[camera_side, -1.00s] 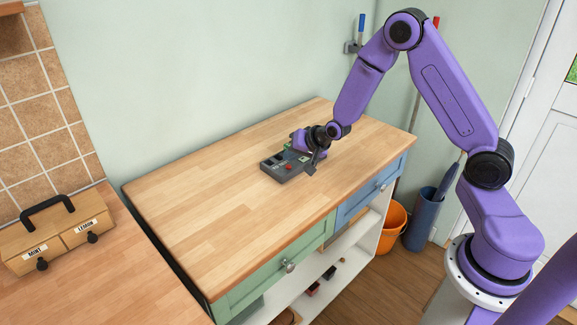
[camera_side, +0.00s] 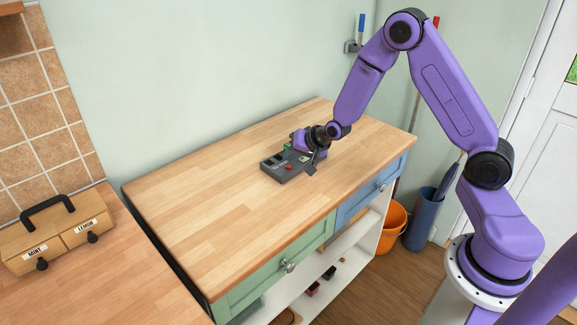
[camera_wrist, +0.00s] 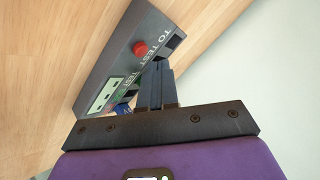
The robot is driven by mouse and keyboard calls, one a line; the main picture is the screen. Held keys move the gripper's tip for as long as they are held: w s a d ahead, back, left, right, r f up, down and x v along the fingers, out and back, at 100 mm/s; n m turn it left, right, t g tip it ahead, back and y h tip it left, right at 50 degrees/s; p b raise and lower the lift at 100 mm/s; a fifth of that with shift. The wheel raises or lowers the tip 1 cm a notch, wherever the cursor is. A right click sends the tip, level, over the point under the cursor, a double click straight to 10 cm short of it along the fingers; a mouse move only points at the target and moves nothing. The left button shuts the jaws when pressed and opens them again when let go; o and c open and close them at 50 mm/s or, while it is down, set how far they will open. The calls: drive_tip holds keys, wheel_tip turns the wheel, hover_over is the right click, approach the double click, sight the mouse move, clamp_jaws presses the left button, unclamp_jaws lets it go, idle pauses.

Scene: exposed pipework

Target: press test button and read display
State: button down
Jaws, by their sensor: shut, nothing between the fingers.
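A dark grey test box (camera_side: 284,173) lies on the wooden worktop, with a red button (camera_side: 289,167) on its top. In the wrist view the red button (camera_wrist: 140,48) stands clear of my fingers, beside white lettering that includes "TEST". A pale panel with dark marks (camera_wrist: 105,95), perhaps the display, is at the box's lower left; I cannot read a value on it. My gripper (camera_wrist: 161,66) is shut and empty, its fingertips over or at the box's edge, right of the button. I cannot tell whether they touch the box. In the side view my gripper hides the box's far end.
The worktop (camera_side: 210,190) is otherwise bare, with a wall behind it. Small green and blue parts (camera_wrist: 122,107) show near the fingers, partly hidden. A wooden drawer box labelled MINT and LEMON (camera_side: 55,235) stands far left. An orange bucket (camera_side: 391,228) is on the floor at right.

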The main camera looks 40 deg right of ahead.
sight(292, 169)
drive_tip(key=shift+f, duration=0.1)
idle(0.3)
drive_tip(key=shift+f, duration=0.3)
drive_tip(key=shift+f, duration=0.45)
idle(0.9)
drive_tip(key=shift+r, duration=0.85)
drive_tip(key=shift+r, duration=0.1)
drive_tip(key=shift+r, duration=2.4)
